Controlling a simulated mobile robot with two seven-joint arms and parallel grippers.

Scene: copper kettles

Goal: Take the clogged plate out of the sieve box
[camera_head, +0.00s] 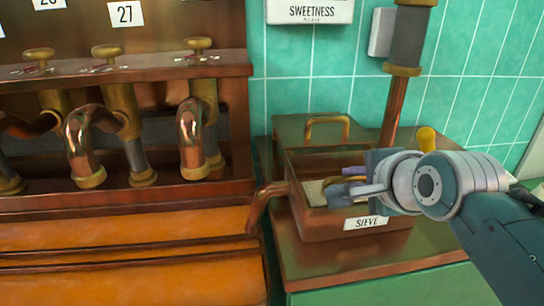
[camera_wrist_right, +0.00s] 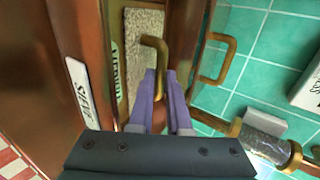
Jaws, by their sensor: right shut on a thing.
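The copper sieve box (camera_head: 318,225) stands on a copper-topped counter and carries a white SIEVE label (camera_head: 365,222). A speckled grey plate (camera_head: 314,192) shows inside the box; it also shows in the right wrist view (camera_wrist_right: 143,28). A bent brass handle (camera_wrist_right: 158,48) stands over the plate. My right gripper (camera_head: 347,180) reaches in from the right, low over the box. In the right wrist view its purple fingers (camera_wrist_right: 161,80) are shut on the brass handle. The gripper hides part of the plate and the box's right side. My left gripper is not in view.
A copper lid with a brass handle (camera_head: 327,128) lies behind the box. A copper pipe (camera_head: 395,100) rises behind my gripper, near a yellow knob (camera_head: 426,138). A spout (camera_head: 265,203) sticks out at the box's left. Copper pipework (camera_head: 190,135) fills the left side.

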